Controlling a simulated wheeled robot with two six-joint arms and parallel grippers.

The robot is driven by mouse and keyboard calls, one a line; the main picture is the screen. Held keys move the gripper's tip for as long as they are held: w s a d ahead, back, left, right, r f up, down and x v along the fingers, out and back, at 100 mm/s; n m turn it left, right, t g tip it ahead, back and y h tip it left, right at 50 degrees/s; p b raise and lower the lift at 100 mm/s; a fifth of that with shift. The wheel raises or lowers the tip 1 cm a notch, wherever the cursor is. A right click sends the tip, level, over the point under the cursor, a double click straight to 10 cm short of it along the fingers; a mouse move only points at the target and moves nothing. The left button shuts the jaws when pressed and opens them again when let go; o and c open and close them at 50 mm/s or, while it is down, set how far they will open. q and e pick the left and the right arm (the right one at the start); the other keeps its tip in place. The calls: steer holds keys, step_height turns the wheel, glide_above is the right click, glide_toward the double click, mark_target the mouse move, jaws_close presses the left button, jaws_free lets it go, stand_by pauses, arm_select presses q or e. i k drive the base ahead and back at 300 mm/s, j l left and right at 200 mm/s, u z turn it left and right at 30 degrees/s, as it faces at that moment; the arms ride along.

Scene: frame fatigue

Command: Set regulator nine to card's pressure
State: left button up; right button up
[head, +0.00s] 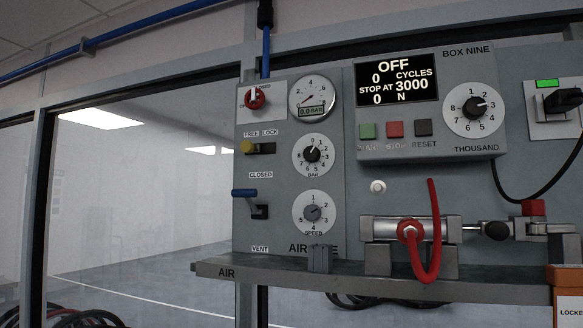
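The regulator knob (312,154) is black, on a white dial marked BAR, on a grey panel (280,222) whose partly hidden label starts with AIR. Its pale pointer leans up and slightly right, near the low numbers. The round gauge (314,98) above it reads 0.0 BAR on its small display. A yellow slider (246,147) sits at the left end of its slot, under the word FREE of FREE LOCK. No pressure card is readable in this view. Neither of my grippers is in view.
A red rotary valve (255,98), blue lever (244,193) and SPEED knob (313,213) share the panel. BOX NINE (467,52) reads OFF, right. A red hose (436,235) loops before the cylinder over the shelf (390,283). An orange box (566,276) stands lower right.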

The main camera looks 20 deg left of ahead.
mark_target(312, 154)
steer(key=z, duration=0.65)
steer(key=j+z, duration=0.3)
steer(key=j, duration=0.4)
steer(key=k+j+z, duration=0.15)
steer(key=j+z, duration=0.2)
steer(key=j, duration=0.35)
